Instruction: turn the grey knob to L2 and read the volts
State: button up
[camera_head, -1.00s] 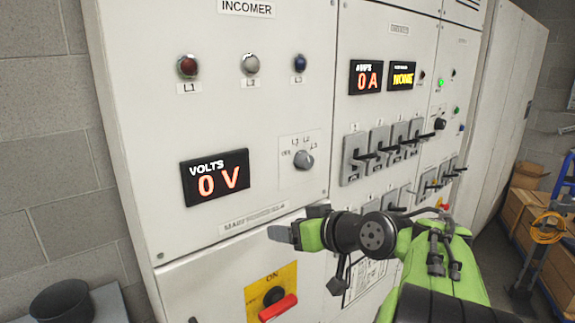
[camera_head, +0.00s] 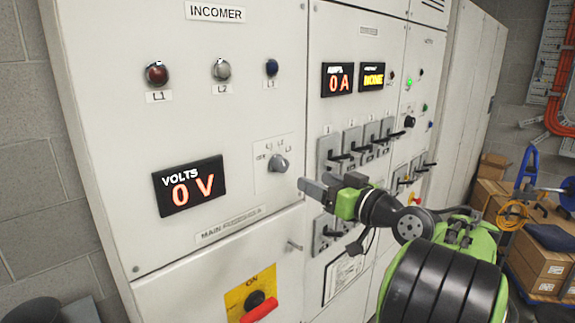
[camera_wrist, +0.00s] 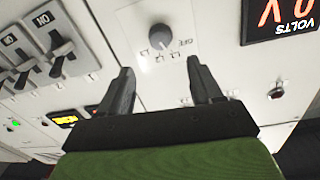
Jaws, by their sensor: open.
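The grey knob (camera_head: 279,163) is on the white INCOMER panel, right of the volts display (camera_head: 189,185), which reads 0 V. Small labels OFF, L1, L2 and L3 surround the knob; I cannot tell which one it points to. My gripper (camera_head: 312,187) is just right of and below the knob in the head view, apart from it. In the wrist view my gripper (camera_wrist: 160,75) is open and empty. The knob (camera_wrist: 161,37) shows beyond the gap between the fingers, and part of the volts display (camera_wrist: 278,20) shows at upper right.
A red handle (camera_head: 260,309) on a yellow ON plate is below the display. Several black-handled switches (camera_head: 340,156) are right of the knob. A red L1 lamp (camera_head: 156,74) is above.

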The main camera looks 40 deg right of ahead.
aim_at(284, 167)
jog(key=w+p, duration=0.2)
jog(key=w, duration=0.8)
jog(key=shift+w+d+p, duration=0.15)
jog(key=shift+w+p, duration=0.2)
jog(key=shift+w, duration=0.05)
jog(key=shift+c, duration=0.3)
jog(key=c, duration=1)
jog(key=shift+m, duration=0.3)
jog(key=m+p, duration=0.2)
jog(key=m, duration=0.1)
jog(key=shift+r, duration=0.15)
jog(key=shift+m+p, duration=1)
jog(key=shift+m, duration=1)
